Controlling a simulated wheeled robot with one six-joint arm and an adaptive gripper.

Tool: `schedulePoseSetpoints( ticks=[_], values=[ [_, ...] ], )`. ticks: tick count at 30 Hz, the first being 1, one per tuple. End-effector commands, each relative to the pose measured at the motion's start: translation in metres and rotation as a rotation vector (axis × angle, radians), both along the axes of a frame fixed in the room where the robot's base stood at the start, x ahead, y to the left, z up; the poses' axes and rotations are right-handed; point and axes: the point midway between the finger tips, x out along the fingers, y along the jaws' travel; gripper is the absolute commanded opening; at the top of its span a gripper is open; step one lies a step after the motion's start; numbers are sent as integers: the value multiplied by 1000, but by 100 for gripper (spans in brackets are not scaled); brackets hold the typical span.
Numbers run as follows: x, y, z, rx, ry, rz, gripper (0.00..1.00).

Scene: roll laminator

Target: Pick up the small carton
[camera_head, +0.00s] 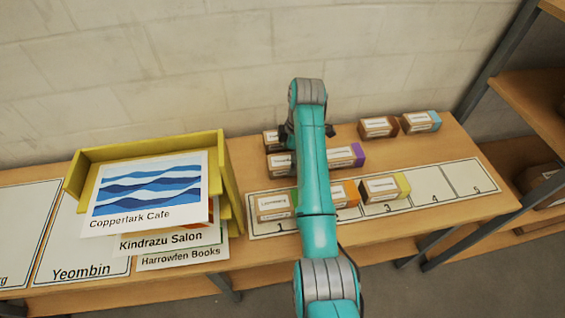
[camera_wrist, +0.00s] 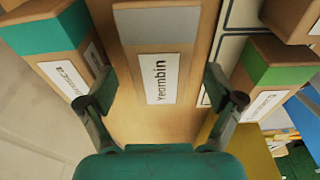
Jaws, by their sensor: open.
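My gripper (camera_wrist: 163,98) is open in the wrist view. Its two fingers stand on either side of a brown carton (camera_wrist: 130,78) with a grey end band and a white label that reads like Yeombin. I cannot tell whether the fingers touch it. A teal-ended carton (camera_wrist: 45,35) lies left of it and a green-ended carton (camera_wrist: 268,65) right of it. In the head view my arm hides most of the gripper and part of the cartons under it. Which carton is the small one is not clear from the labels.
In the head view, a purple-ended carton (camera_head: 345,156) and two cartons, one brown-ended (camera_head: 378,127) and one blue-ended (camera_head: 420,122), lie at the back. A numbered strip (camera_head: 435,190) holds several cartons; its right slots are empty. A yellow tray rack (camera_head: 228,185) with printed sheets stands left.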

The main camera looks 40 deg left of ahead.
Motion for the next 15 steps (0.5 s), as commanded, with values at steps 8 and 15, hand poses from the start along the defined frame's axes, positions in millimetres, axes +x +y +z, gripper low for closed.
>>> schedulePoseSetpoints(
  ticks=[8,15],
  values=[
    [0,-6,-15,1,-1,3,92],
    [0,-6,-15,1,-1,3,52]
  ],
)
